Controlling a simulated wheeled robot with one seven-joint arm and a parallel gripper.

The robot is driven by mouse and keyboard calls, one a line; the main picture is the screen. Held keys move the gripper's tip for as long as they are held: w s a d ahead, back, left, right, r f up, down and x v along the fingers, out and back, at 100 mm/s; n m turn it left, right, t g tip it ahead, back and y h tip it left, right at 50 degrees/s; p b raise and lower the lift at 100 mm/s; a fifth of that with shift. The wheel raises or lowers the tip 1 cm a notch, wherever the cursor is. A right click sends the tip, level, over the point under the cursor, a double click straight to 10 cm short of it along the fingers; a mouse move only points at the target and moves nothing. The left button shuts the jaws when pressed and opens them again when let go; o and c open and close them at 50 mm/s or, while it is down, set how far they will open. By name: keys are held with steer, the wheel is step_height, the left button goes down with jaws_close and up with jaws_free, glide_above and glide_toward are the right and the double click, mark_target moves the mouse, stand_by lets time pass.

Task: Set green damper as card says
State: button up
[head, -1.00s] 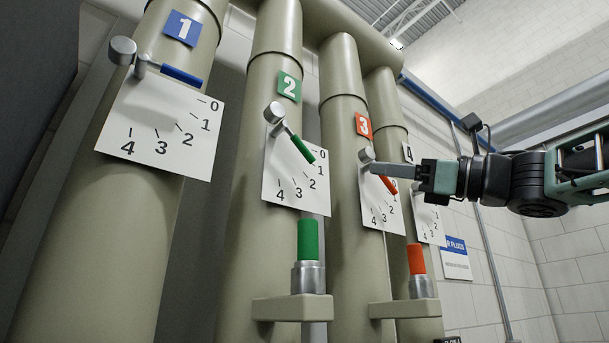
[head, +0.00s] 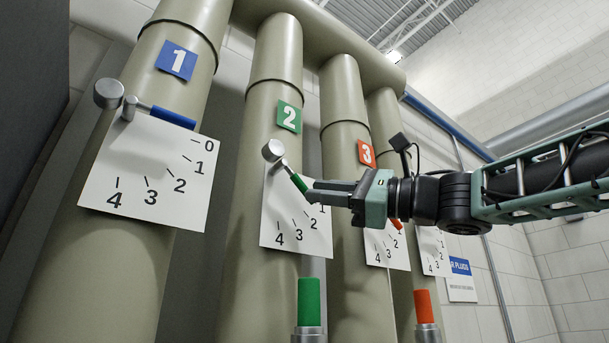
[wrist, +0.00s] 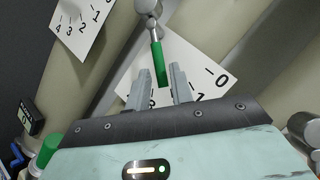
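The green damper lever, with its green handle (head: 299,183) and round metal knob (head: 273,151), sits on pipe 2 over a white dial plate (head: 285,238) numbered 0 to 4. The handle slants down and right toward the low-number side; the fingers hide its tip and the exact mark. My gripper (head: 311,190) is at the handle's lower end from the right. In the wrist view the green handle (wrist: 160,62) reaches between the two spread fingers (wrist: 158,85), with gaps on both sides. No card with a setting is readable.
The blue lever (head: 172,117) on pipe 1 is to the left. The red lever (head: 394,224) on pipe 3 is partly behind my gripper. A green cylinder (head: 309,301) and a red cylinder (head: 426,306) stand below. A blue-and-white sign (head: 460,279) hangs at right.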

mark_target(304, 189)
steer(key=shift+p+x, duration=0.7)
steer(key=shift+x, duration=1.3)
jaws_close()
steer(key=shift+w+d+r+n+g+h+b, duration=0.25)
steer(key=shift+r+n+g+h, duration=0.2)
steer(key=shift+n, duration=0.55)
steer(key=shift+d+r+n+g+h, duration=0.1)
steer(key=shift+r+n+g+h, duration=0.15)
steer(key=shift+n, duration=0.25)
steer(key=shift+d+r+n+g+h, duration=0.15)
steer(key=shift+n+h, duration=0.15)
steer(key=shift+n, duration=0.2)
jaws_free()
